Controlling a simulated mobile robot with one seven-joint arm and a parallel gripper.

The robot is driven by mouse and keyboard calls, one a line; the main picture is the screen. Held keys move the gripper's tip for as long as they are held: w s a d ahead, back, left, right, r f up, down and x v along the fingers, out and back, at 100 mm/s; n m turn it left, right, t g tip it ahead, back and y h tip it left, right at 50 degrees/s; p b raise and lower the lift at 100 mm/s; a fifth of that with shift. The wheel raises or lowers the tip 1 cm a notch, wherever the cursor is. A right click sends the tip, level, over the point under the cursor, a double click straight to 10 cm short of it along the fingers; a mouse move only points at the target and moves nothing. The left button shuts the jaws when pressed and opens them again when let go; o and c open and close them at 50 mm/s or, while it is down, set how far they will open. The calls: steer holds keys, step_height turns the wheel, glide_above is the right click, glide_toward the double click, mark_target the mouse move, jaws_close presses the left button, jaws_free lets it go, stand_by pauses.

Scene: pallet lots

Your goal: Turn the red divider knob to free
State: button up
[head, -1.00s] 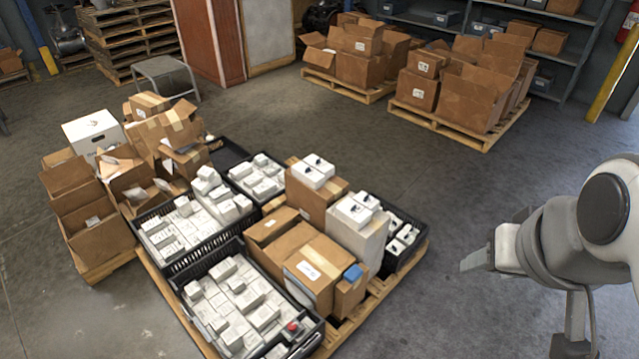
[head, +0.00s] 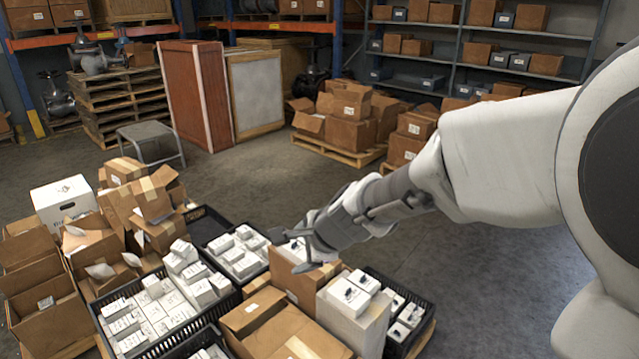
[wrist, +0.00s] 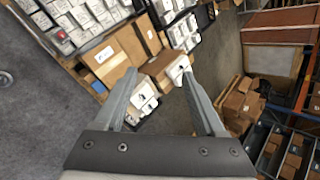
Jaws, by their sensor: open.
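The red knob (wrist: 61,35) shows as a small red spot at the near corner of a black crate of white boxes, at the upper left of the wrist view. Its setting is too small to read. It is outside the current head view. My gripper (wrist: 159,74) is open and empty, with its two fingers spread in the wrist view. In the head view my gripper (head: 306,252) is in front of or above the cartons on the pallet. The knob lies well to the left of my fingers in the wrist view, apart from them.
Brown cartons (head: 262,308) and a tall white box (head: 346,312) crowd the pallet below my gripper. A black crate of white boxes (head: 152,350) stands to the left. Open cartons (head: 38,290) are piled at the far left. Bare floor (head: 250,180) lies beyond.

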steer(key=w+a+f+m+g+h+b, duration=0.1)
steer(key=a+f+m+b, duration=0.45)
steer(key=f, duration=0.85)
steer(key=w+a+f+m+h, duration=0.1)
steer(key=w+a+f+m, duration=0.15)
steer(key=f+m, duration=0.8)
steer(key=s+f+m+g+h+b, duration=0.3)
steer(key=s+f, duration=0.4)
steer(key=f, duration=0.6)
steer(key=s+f+m+g+b, duration=0.15)
steer(key=s+f+m, duration=0.4)
steer(key=f, duration=0.75)
steer(key=shift+n+g, duration=0.25)
steer(key=shift+n, duration=0.1)
steer(key=f+b, duration=0.2)
steer(key=f, duration=0.3)
steer(key=f+b, duration=0.1)
steer(key=f, duration=0.5)
steer(key=f+b, duration=0.2)
steer(key=f, duration=0.4)
steer(key=shift+s+a+b, duration=0.25)
steer(key=shift+s+b, duration=0.1)
steer(key=shift+s, duration=0.05)
steer(key=shift+c, duration=0.2)
jaws_close()
